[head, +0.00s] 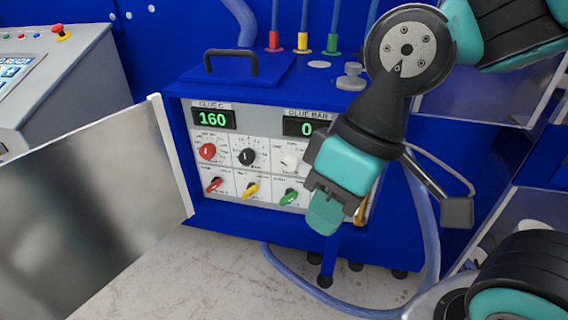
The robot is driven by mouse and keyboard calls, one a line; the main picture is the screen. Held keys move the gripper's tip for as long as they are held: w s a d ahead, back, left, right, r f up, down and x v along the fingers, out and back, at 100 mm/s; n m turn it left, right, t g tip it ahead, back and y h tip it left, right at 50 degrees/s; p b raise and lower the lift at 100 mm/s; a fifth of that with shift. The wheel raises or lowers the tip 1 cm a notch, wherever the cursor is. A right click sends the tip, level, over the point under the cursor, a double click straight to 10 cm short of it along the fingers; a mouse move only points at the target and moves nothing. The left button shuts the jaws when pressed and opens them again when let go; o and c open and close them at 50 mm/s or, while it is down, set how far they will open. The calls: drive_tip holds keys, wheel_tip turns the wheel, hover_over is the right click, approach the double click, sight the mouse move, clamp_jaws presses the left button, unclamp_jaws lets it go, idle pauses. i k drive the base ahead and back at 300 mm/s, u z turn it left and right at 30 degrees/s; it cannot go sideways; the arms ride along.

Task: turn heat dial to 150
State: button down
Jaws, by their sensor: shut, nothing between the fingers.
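The blue machine (230,225) has a white control panel with two displays. The left display (213,118), labelled GLUE C, reads 160. The right display (300,127), labelled GLUE BAR, shows 0, and its right part is hidden by my arm. Under the left display is a round red dial (207,151); to its right are a black dial (247,156) and a white dial (290,160). Their small scale labels are too small to read. My gripper (325,214) is shut and empty, in front of the panel's lower right, apart from the dials.
Red (214,185), yellow (250,190) and green (289,196) lever knobs sit below the dials. An open metal door (95,200) stands out at the panel's left. A blue hose (425,250) loops to the floor at right. A grey console (50,80) stands at far left.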

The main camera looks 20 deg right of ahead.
sight(208, 151)
drive_tip(key=z, duration=1)
drive_tip(key=k, duration=0.9)
drive_tip(key=u, duration=1)
drive_tip(key=i, duration=0.5)
drive_tip(key=u, duration=0.05)
